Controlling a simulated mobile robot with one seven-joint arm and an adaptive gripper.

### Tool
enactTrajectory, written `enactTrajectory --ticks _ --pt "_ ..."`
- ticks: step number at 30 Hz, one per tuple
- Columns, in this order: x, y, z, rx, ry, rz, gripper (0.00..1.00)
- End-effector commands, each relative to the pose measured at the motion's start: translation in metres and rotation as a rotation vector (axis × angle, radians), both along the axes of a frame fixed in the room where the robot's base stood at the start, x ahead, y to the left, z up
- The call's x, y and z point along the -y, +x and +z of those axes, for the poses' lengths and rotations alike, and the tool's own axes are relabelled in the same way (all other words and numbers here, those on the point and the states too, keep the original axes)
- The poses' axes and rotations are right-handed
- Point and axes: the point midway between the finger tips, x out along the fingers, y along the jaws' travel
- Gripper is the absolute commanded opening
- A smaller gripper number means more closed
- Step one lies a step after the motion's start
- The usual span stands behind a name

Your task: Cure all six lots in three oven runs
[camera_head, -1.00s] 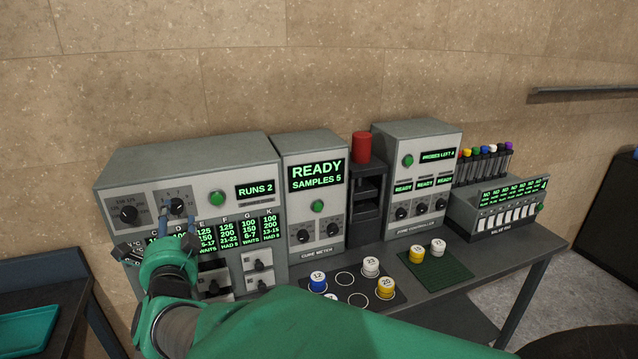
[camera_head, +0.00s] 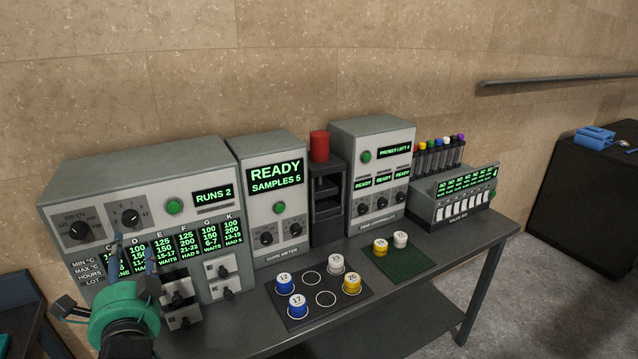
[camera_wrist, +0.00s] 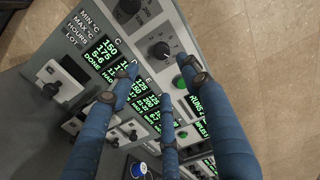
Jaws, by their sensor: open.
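The curing oven (camera_head: 135,175) is the large grey cabinet at left, with two black dials (camera_head: 131,217), a green button (camera_head: 173,207) and a display (camera_head: 213,195) reading RUNS 2. Its lot panel (camera_head: 160,249) shows DONE, WAITS and HAD entries, partly hidden by my gripper. My gripper (camera_head: 134,255) is open and empty before this panel, below the dials. Its blue fingers (camera_wrist: 163,85) spread over the panel in the wrist view. Numbered lots stand on the bench: blue 12 (camera_head: 283,282), blue 17 (camera_head: 297,306), a white one (camera_head: 336,263), yellow 20 (camera_head: 351,284), another yellow (camera_head: 380,247), another white (camera_head: 400,239).
The lots stand on a ringed black mat (camera_head: 325,318) and a green mat (camera_head: 412,263). The cure meter (camera_head: 268,200) reads READY, SAMPLES 5. A zone controller (camera_head: 372,175), a dark rack with a red cylinder (camera_head: 319,146) and a valve box (camera_head: 455,200) stand rightward. Oven drawers (camera_head: 222,275) have black handles.

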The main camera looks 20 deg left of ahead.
Motion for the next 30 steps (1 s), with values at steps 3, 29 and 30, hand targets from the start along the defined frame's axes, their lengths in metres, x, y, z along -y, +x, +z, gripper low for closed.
enactTrajectory --ticks 3,29,30 --pt "0.0 0.0 0.0 0.0 0.0 0.0 0.37" --pt "0.029 0.032 -0.002 -0.024 0.034 -0.03 0.0" --pt "0.031 0.033 -0.003 -0.025 0.036 -0.03 0.0"
